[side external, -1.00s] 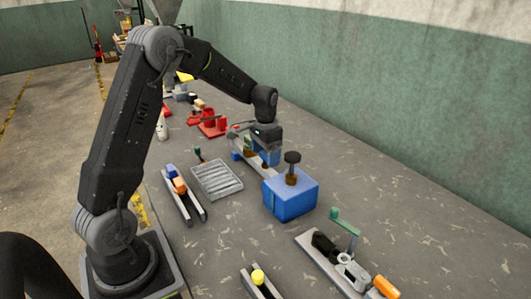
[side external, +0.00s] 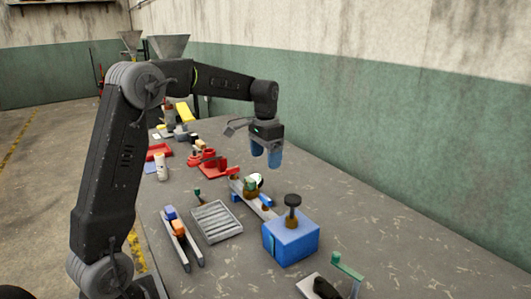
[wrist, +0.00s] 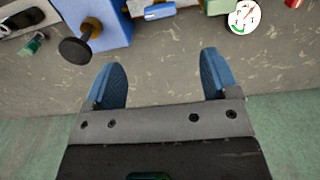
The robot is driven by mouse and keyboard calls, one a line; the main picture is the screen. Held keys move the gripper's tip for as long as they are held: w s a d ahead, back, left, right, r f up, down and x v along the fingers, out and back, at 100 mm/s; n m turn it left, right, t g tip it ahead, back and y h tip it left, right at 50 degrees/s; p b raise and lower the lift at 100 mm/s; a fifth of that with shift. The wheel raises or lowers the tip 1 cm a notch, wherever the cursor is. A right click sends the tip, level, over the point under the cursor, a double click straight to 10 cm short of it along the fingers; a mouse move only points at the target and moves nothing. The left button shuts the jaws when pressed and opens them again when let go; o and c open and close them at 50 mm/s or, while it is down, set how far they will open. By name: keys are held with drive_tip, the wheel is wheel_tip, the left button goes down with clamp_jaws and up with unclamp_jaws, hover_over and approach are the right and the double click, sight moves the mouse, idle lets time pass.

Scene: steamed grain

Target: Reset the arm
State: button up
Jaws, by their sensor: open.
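My gripper (side external: 266,160) hangs above the far part of the workbench in the side view, with blue fingers pointing down. Its jaws are open and nothing is between them. In the wrist view my gripper (wrist: 160,62) has its two blue fingers spread apart over bare bench. A blue box (side external: 290,240) with a dark-knobbed plunger (side external: 292,205) on top stands nearer the camera, apart from my gripper. A narrow grey fixture with a round white-faced part (side external: 255,181) lies below my gripper.
A ribbed grey tray (side external: 216,221) and a rail holding blue and orange blocks (side external: 180,235) lie left of the blue box. Red fixtures (side external: 211,164) stand farther back. A green-handled device (side external: 347,268) is at the front. The wall (side external: 400,130) runs along the right; air around my gripper is clear.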

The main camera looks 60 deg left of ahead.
drive_tip(key=shift+r, duration=0.45)
drive_tip(key=s+d+r+t, duration=0.2)
drive_tip(key=s+d, duration=0.5)
drive_tip(key=s+d+r+t, duration=0.2)
drive_tip(key=s+d+r, duration=0.1)
drive_tip(key=s+d, duration=0.4)
drive_tip(key=s+d+f+t, duration=0.1)
drive_tip(key=s+d+f, duration=0.3)
drive_tip(key=s, duration=0.5)
drive_tip(key=shift+d+t, duration=0.3)
drive_tip(key=shift+d, duration=0.15)
